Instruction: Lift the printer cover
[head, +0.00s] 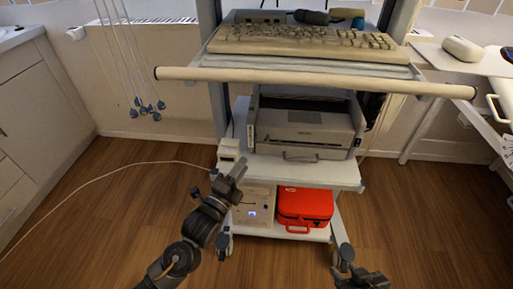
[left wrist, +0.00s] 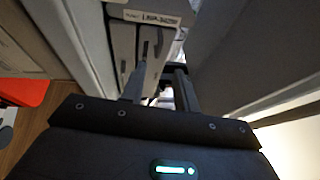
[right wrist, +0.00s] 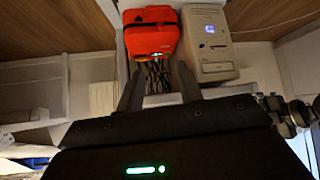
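The printer (head: 306,138) is a pale grey box with a darker top, on the cart's middle shelf under the keyboard shelf. Its cover (head: 306,104) looks closed, and its upper rear is shaded by the shelf above. My left gripper (head: 238,168) is at the shelf's left front corner, left of and apart from the printer. In the left wrist view its fingers (left wrist: 157,88) are spread, with nothing clearly held between them. My right gripper (head: 365,279) is low at the bottom edge, far from the printer. In the right wrist view its fingers (right wrist: 158,88) are apart and empty.
A keyboard (head: 305,41) sits on the upper shelf, whose front has a long bar (head: 315,81). A small white box (head: 229,150) stands left of the printer. A red case (head: 305,206) and a beige box (head: 254,207) are on the bottom shelf. The floor in front is clear.

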